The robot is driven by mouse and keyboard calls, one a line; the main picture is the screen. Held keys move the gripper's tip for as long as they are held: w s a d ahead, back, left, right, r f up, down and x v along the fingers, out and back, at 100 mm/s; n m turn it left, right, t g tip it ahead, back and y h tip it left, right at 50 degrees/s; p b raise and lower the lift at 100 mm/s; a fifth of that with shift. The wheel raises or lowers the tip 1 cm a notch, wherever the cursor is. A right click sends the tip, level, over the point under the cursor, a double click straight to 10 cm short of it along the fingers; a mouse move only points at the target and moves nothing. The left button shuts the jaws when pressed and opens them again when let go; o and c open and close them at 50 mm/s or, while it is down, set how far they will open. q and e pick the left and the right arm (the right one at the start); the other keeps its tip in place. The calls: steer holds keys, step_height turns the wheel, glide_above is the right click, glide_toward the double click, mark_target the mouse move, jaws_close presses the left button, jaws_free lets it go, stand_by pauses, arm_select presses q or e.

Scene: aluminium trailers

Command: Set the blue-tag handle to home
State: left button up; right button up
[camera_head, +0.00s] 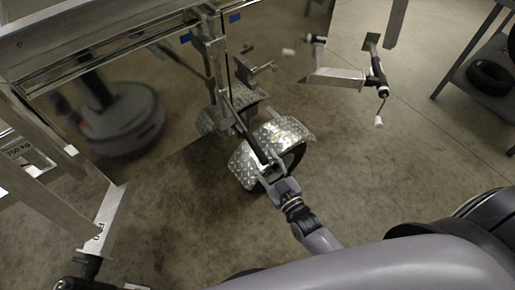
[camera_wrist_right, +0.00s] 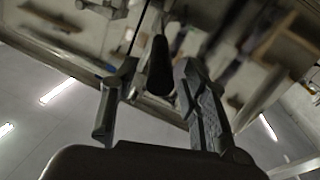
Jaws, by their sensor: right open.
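A long lever handle with a black grip (camera_head: 257,147) hangs down and to the right from the trailer frame in the head view. A blue tag (camera_head: 235,17) sits on the frame near its upper end; a second blue tag (camera_head: 186,38) is to the left. My right gripper (camera_head: 271,174) is at the lower end of the grip, in front of the chequered fender. In the right wrist view my gripper (camera_wrist_right: 157,72) is open, and the black grip (camera_wrist_right: 160,62) shows between its fingertips. I cannot tell whether they touch. My left gripper is not clearly seen.
A chequered metal fender (camera_head: 283,133) and wheel lie just behind my right gripper. The trailer beam (camera_head: 100,58) crosses the upper left. A coupling arm with a black handle (camera_head: 376,68) is at upper right. A rack (camera_head: 492,70) stands far right. Open floor lies below.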

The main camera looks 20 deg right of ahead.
mark_target(258, 150)
steer(key=shift+w+a, duration=0.2)
steer(key=shift+w, duration=1)
steer(key=shift+w+a, duration=0.2)
steer(key=shift+w, duration=0.95)
jaws_close()
